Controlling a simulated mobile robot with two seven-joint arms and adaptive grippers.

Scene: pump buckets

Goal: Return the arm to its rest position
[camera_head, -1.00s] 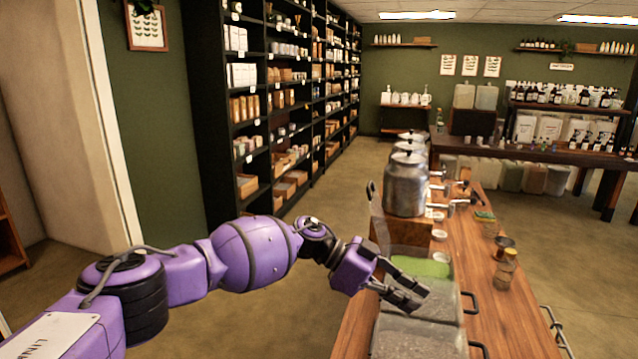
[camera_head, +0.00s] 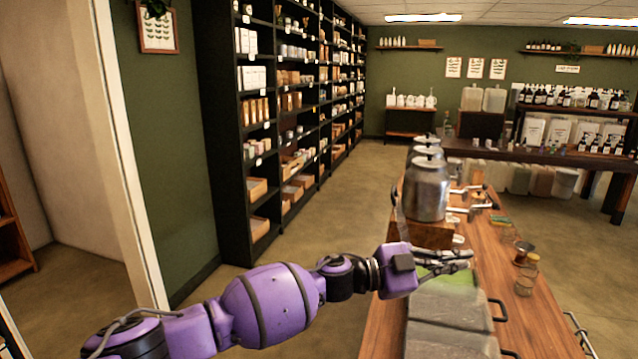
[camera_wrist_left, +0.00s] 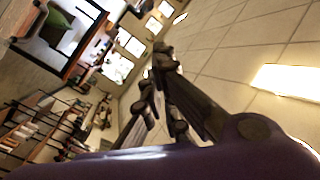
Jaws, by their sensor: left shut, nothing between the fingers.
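My left arm comes in from the lower left of the head view, and its purple links stretch to the wooden counter. My left gripper (camera_head: 452,262) is shut and empty. It is above the clear bins, in front of the nearest metal pump bucket (camera_head: 427,190) in this view. In the left wrist view the dark fingers (camera_wrist_left: 152,75) point up, with the ceiling and lamps behind them. My right gripper is in neither view.
The wooden counter (camera_head: 500,257) carries clear bins (camera_head: 455,308) with black handles, metal pump buckets in a row, and small jars (camera_head: 525,286). A tall black shelf (camera_head: 232,150) stands at the left. Open floor (camera_head: 318,225) lies between shelf and counter.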

